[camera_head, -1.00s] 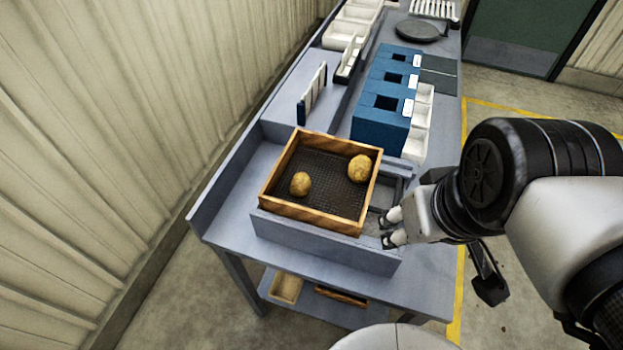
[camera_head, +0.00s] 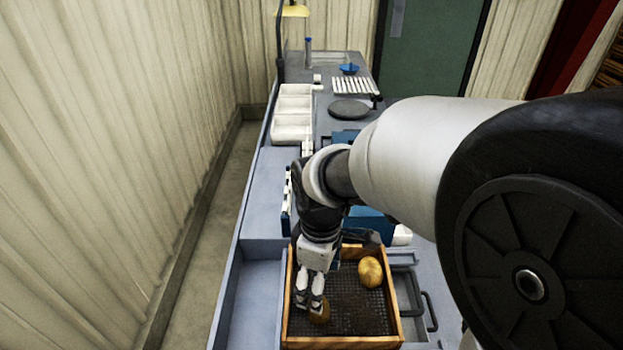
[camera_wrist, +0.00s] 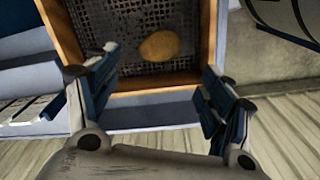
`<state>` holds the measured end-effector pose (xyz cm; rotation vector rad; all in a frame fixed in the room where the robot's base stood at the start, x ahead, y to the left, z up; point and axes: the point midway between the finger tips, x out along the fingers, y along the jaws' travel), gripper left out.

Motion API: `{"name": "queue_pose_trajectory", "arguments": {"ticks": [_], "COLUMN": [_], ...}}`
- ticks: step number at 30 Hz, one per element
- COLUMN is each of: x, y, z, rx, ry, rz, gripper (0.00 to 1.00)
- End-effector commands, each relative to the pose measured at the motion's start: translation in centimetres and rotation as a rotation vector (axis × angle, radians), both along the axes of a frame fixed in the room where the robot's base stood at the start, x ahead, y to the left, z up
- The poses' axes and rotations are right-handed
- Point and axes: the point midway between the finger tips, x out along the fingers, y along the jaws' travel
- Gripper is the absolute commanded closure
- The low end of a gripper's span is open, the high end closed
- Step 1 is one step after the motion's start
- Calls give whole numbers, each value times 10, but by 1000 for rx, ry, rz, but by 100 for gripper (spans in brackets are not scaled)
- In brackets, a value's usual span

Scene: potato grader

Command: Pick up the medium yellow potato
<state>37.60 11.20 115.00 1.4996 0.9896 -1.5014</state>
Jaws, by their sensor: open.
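Two yellow-brown potatoes lie apart in a wooden-framed tray with a dark mesh floor (camera_head: 352,300). The larger potato (camera_head: 370,272) is near the back right corner. The smaller potato (camera_head: 320,312) is at the left, partly hidden by my gripper (camera_head: 310,303). In the wrist view, one potato (camera_wrist: 160,46) lies on the mesh, centred beyond the gap between my open fingers (camera_wrist: 160,66). My gripper is empty and points down over the left part of the tray. Which potato counts as medium I cannot tell.
The tray's wooden walls (camera_head: 398,318) surround the potatoes. White bins (camera_head: 293,112) and a round dark plate (camera_head: 349,109) stand farther back. My arm hides much of the blue boxes (camera_head: 369,222).

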Motion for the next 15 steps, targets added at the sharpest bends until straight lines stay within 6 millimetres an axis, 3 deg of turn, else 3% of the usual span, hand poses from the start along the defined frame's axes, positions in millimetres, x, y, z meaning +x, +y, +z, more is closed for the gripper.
{"name": "queue_pose_trajectory", "arguments": {"ticks": [1,6,15], "x": [-1,-1,-1], "y": [0,-1,-1], "z": [-15,-44,-67], "rx": [-2,-1,-1], "ry": [4,3,1], "rz": [-1,-2,-2], "gripper": [26,26,26]}}
